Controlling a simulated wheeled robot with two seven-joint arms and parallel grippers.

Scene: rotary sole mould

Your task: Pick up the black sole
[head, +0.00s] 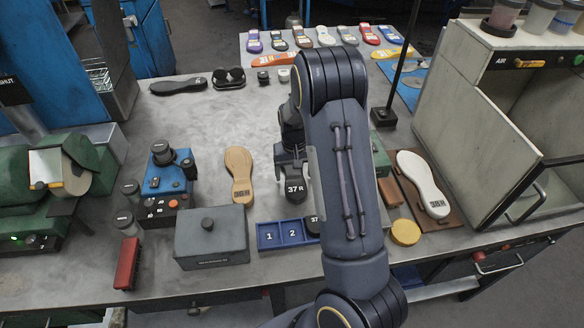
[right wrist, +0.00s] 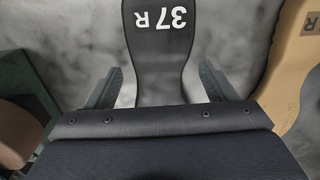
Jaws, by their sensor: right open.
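A black sole (head: 294,189) marked 37 R lies on the grey bench in the middle of the head view, partly hidden by my right arm. The right wrist view shows the same sole (right wrist: 162,45), its label at the top of the picture. My right gripper (head: 291,160) is open over the sole's narrower part. In the right wrist view its two fingers (right wrist: 160,82) stand either side of the sole, with gaps and nothing held. Another dark sole (head: 178,86) lies at the back left of the bench. My left gripper is not in view.
A tan sole (head: 239,172) lies just left of the black sole. A blue tray (head: 270,236) marked 1 and 2 and a grey lidded box (head: 212,247) are in front. A white sole (head: 420,175) lies on a brown board at right. Bare bench lies behind the tan sole.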

